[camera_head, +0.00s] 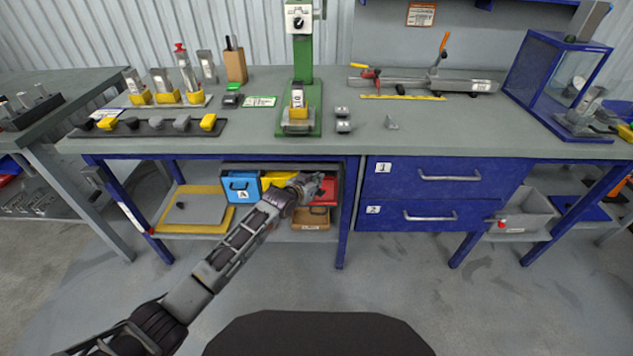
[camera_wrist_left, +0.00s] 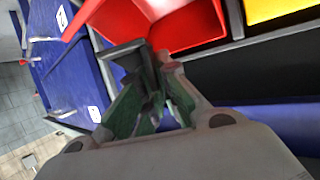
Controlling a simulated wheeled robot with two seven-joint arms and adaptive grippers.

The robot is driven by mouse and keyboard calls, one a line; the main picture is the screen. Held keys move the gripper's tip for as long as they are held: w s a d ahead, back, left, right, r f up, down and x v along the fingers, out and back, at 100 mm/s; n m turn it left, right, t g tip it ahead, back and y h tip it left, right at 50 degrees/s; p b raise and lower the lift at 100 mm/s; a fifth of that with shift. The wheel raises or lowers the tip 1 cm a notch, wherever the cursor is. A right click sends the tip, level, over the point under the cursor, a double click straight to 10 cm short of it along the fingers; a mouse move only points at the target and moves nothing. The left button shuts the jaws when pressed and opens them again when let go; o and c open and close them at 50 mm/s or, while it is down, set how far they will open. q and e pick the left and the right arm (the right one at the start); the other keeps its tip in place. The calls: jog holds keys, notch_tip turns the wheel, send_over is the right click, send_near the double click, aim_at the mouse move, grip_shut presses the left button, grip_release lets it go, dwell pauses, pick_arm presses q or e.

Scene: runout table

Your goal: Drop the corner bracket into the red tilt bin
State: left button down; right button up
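The red tilt bin (camera_head: 321,196) is on the shelf under the bench, at the right end of the bin row. In the left wrist view its open red mouth (camera_wrist_left: 205,30) shows at the top, just beyond the fingertips. My left gripper (camera_head: 312,186) is in front of the bin, partly covering it. In the left wrist view the fingers (camera_wrist_left: 152,90) are closed around a dark grey angular piece, which looks like the corner bracket (camera_wrist_left: 122,56). The bracket is at the bin's edge; whether it touches is unclear. My right gripper is not in view.
A blue bin (camera_head: 240,186) and a yellow bin (camera_head: 275,179) stand left of the red one, with a brown box (camera_head: 311,218) below. Blue drawers (camera_head: 440,180) are to the right.

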pick_arm(q)
jog(key=c, duration=1.6)
grip_release()
jog(key=shift+o, duration=0.2)
jog(key=v, duration=1.2)
